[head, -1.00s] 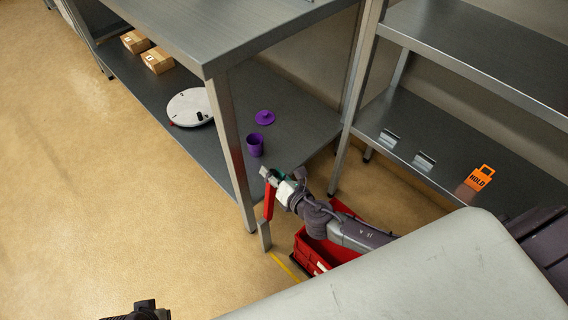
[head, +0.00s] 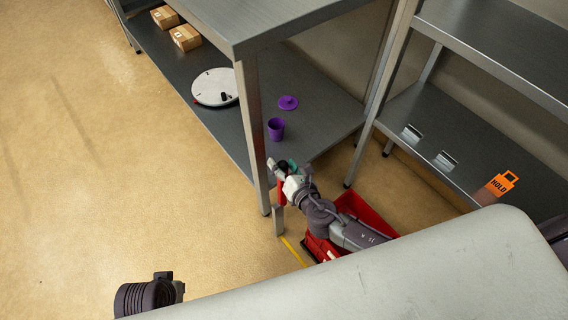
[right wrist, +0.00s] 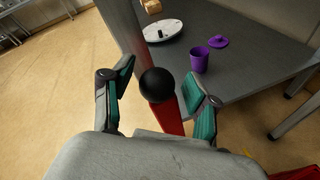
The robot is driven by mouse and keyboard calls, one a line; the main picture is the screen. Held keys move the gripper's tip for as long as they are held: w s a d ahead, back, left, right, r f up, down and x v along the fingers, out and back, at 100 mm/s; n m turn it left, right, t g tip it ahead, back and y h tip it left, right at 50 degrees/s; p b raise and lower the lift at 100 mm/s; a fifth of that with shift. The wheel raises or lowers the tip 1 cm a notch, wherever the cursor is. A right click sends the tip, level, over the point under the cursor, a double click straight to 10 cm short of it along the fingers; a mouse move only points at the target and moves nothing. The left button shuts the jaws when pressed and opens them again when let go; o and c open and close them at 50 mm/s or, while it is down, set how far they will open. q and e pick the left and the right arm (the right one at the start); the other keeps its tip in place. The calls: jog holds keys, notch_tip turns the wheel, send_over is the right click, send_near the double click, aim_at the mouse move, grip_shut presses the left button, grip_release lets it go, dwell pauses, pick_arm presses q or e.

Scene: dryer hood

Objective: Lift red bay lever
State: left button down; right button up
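The red lever (head: 282,193) stands on a grey post (head: 278,221) beside the front leg of the metal table. In the right wrist view the red lever (right wrist: 168,116) runs up behind a round black knob (right wrist: 157,85). My right gripper (head: 280,170) is at the top of the lever and hides part of it. In the right wrist view its two fingers (right wrist: 160,76) are apart, one on each side of the knob, with visible gaps. A dark part of my left arm shows at the bottom left of the head view; its fingers do not show.
A red crate (head: 365,208) sits on the floor under my right arm. The table's lower shelf (head: 315,122) holds a purple cup (head: 276,128), a purple lid (head: 288,102), a white disc (head: 215,87) and cardboard boxes (head: 186,38). A rack at right bears an orange HOLD tag (head: 501,184). Floor at left is clear.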

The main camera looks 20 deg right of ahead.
jog(key=shift+s+d, duration=0.15)
jog(key=shift+s, duration=0.35)
jog(key=v, duration=1.1)
jog(key=shift+r, duration=0.2)
